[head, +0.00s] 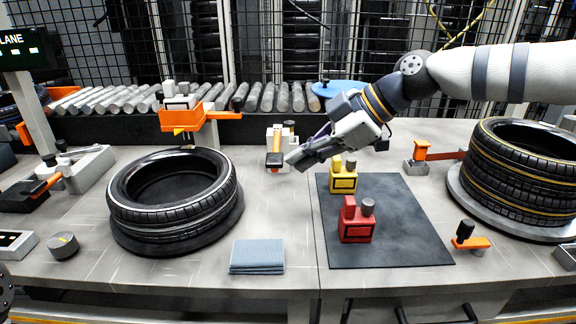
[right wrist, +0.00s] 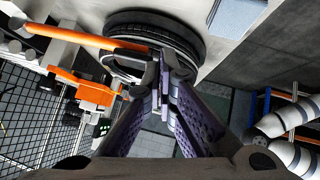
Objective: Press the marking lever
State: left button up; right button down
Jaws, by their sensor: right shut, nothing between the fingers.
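An orange lever (head: 276,146) with a dark block at its lower part stands on a small white unit (head: 290,134) at the back middle of the table. It looks like the marking lever. My right gripper (head: 291,159) reaches in from the right, with its shut, empty fingertips just right of the lever. Whether they touch it I cannot tell. In the right wrist view the fingertips (right wrist: 160,82) are together, and an orange bar (right wrist: 85,36) runs across from the upper left to near them. My left gripper is not in view.
A tyre (head: 172,200) lies on the left and stacked tyres (head: 520,165) stand on the right. An orange-headed device (head: 186,118) is left of the lever. Yellow (head: 344,181) and red (head: 357,225) blocks stand on a dark mat (head: 410,230). A folded blue cloth (head: 257,256) lies in front.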

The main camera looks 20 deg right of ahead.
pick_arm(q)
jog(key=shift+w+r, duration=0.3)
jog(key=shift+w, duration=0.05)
pick_arm(e)
jog(key=v, duration=0.3)
jog(key=shift+s+d+r, duration=0.1)
jog(key=shift+s+r, duration=0.05)
jog(key=shift+s, duration=0.15)
